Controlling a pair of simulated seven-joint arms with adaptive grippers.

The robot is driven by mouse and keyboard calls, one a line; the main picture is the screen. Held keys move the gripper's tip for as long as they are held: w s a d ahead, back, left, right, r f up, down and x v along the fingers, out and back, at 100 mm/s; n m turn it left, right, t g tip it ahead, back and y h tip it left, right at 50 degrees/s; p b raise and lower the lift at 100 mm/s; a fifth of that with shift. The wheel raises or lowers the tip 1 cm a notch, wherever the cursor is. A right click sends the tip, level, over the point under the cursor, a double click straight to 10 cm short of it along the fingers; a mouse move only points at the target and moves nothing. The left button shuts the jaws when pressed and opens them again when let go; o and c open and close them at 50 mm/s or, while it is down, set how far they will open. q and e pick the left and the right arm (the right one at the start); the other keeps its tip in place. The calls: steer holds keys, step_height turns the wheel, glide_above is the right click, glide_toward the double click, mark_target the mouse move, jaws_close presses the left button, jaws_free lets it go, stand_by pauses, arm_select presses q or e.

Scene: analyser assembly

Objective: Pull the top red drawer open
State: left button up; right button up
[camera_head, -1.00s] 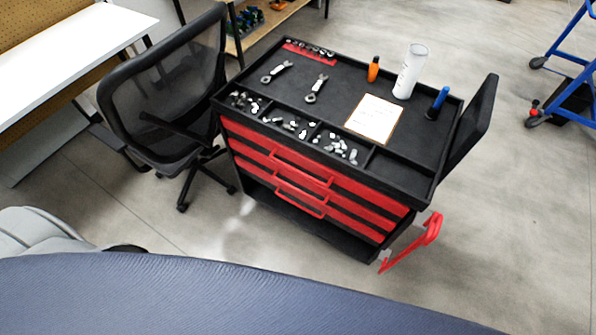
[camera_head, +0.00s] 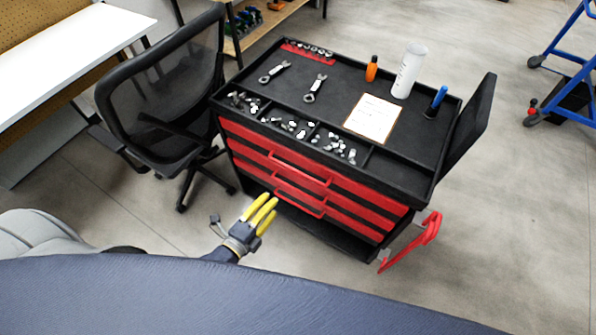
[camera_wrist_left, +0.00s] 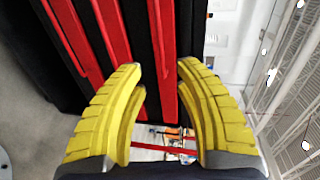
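The top red drawer (camera_head: 242,139) is the upper red front on the black tool cart, with a red bar handle (camera_head: 300,170) standing out from it. It looks shut. My left gripper (camera_head: 265,210), with yellow fingers, is in front of the cart's lower front, below and to the left of the handles. In the left wrist view its two fingers (camera_wrist_left: 160,85) are apart with nothing held between them, facing the red drawer fronts (camera_wrist_left: 108,35). My right gripper is in neither view.
The cart top (camera_head: 335,85) holds wrenches, a clipboard (camera_head: 373,118), bottles and small parts. A black mesh chair (camera_head: 165,90) stands close at the cart's left. A red side handle (camera_head: 412,243) juts out at the right. The floor before the cart is clear.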

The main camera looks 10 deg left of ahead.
mark_target(298, 172)
arm_select(q)
steer(key=x, duration=1.7)
jaws_close()
steer(key=shift+s, duration=0.1)
